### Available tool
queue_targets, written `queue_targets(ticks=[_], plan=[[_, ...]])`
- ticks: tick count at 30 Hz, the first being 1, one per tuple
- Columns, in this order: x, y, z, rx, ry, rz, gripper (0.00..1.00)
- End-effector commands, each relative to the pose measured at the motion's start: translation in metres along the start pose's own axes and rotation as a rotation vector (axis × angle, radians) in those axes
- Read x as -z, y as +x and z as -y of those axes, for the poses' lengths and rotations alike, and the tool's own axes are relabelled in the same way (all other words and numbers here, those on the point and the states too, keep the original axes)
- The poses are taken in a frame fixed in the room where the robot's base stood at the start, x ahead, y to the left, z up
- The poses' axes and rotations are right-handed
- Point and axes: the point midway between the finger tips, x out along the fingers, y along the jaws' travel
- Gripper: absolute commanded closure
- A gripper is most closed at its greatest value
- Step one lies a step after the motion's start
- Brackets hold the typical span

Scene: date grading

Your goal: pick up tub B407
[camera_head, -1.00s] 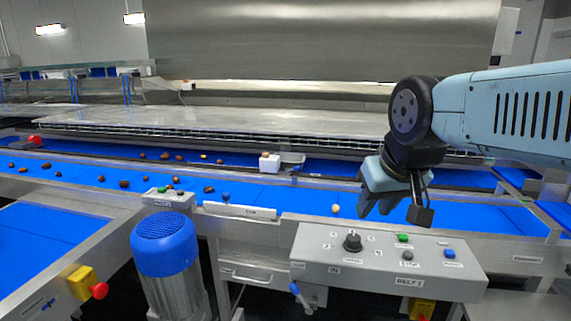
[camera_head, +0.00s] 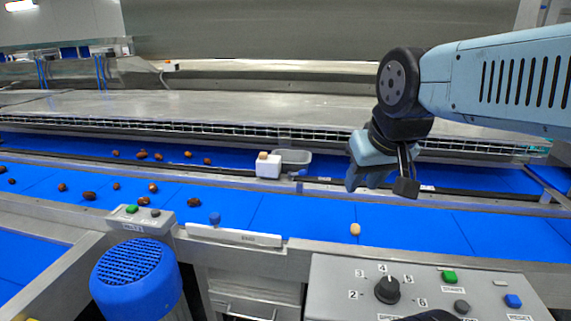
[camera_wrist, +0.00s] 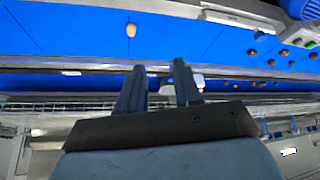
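A small white tub-like box (camera_head: 268,170) with a brownish top stands on the rail between the two blue belts in the head view. A grey open tray (camera_head: 293,158) sits just behind it to the right. I cannot read B407 on either. My gripper (camera_head: 372,182) hangs above the belts to the right of the white box, apart from it. In the wrist view my gripper (camera_wrist: 158,82) has its two fingers spread with nothing between them. A whitish thing (camera_wrist: 197,80), partly hidden by the right finger, may be the white box.
The near blue belt (camera_head: 300,215) carries several dates and a pale one (camera_head: 355,229). A grey control panel (camera_head: 340,290) with a knob and buttons stands in front. A blue motor (camera_head: 137,280) stands front left. A metal cover (camera_head: 200,105) lies behind the belts.

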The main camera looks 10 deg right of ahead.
Motion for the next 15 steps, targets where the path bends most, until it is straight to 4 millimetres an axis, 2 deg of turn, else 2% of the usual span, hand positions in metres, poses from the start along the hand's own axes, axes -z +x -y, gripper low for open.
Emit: queue_targets(ticks=[10, 15], plan=[[0.003, 0.0, 0.001, 0.005, 0.012, 0.006, 0.66], [0.018, 0.007, 0.006, 0.041, 0.099, 0.058, 0.66]])
